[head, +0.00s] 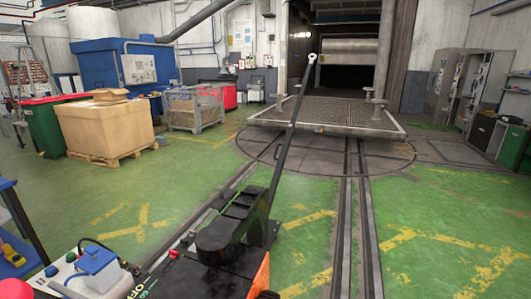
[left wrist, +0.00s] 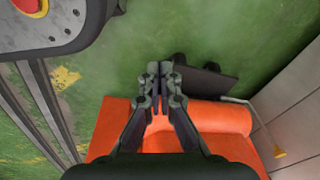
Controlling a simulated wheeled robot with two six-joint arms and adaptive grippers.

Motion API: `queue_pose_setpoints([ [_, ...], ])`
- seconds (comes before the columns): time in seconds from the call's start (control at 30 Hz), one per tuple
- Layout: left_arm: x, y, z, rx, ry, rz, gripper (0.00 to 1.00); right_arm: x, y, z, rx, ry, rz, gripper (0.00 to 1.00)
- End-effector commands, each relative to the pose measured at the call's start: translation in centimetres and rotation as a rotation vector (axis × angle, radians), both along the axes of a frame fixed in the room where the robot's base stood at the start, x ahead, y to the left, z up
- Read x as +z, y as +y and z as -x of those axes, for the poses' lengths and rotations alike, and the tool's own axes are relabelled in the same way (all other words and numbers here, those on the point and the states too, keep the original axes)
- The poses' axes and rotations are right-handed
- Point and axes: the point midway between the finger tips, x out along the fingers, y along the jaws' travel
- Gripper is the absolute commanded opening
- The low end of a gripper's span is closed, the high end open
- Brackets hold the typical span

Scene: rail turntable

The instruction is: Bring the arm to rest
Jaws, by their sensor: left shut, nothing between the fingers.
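My left gripper (left wrist: 158,68) shows in the left wrist view, with its fingers together and nothing between them. It points down past an orange cover (left wrist: 218,117), with green floor beyond its tips. I cannot tell if it touches anything. In the head view neither gripper can be made out. A long black lever (head: 290,135) with a pale knob rises, tilted, from a black machine (head: 225,235) in front of me.
A rail turntable (head: 265,150) and rails (head: 350,235) run ahead. A control panel (head: 82,280) with buttons is at lower left; a red button (left wrist: 30,6) shows in the wrist view. A pallet box (head: 105,130) stands left, cabinets (head: 465,85) right. Green floor is open between.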

Motion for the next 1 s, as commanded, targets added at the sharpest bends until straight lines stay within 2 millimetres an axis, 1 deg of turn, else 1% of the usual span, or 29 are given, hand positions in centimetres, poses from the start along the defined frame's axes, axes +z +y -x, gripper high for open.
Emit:
queue_pose_setpoints([
  [0.03,2.7,0.3,1.5,0.001,0.01,-0.003,0.0,2.7,-0.2,1.5,-0.001,0.009,0.003,0.63],
  [0.1,3.7,0.6,3.7,0.0,0.013,-0.008,0.0,3.7,-0.6,3.7,-0.001,0.013,0.007,0.63],
  [0.2,5.1,1.0,7.0,-0.002,0.019,-0.013,0.0,5.1,-1.0,7.0,0.003,0.017,0.013,0.63],
  [0.3,5.9,1.2,9.5,-0.005,0.019,-0.016,0.0,5.9,-1.2,9.5,0.005,0.018,0.015,0.63],
  [0.4,6.1,1.3,10.8,-0.007,0.018,-0.016,0.0,6.1,-1.3,10.8,0.006,0.017,0.016,0.63],
  [0.5,5.8,1.3,11.3,-0.007,0.018,-0.016,0.0,5.8,-1.3,11.3,0.007,0.017,0.016,0.63],
  [1.0,5.6,1.3,11.3,-0.007,0.018,-0.016,0.0,5.6,-1.3,11.3,0.007,0.017,0.016,0.63],
])
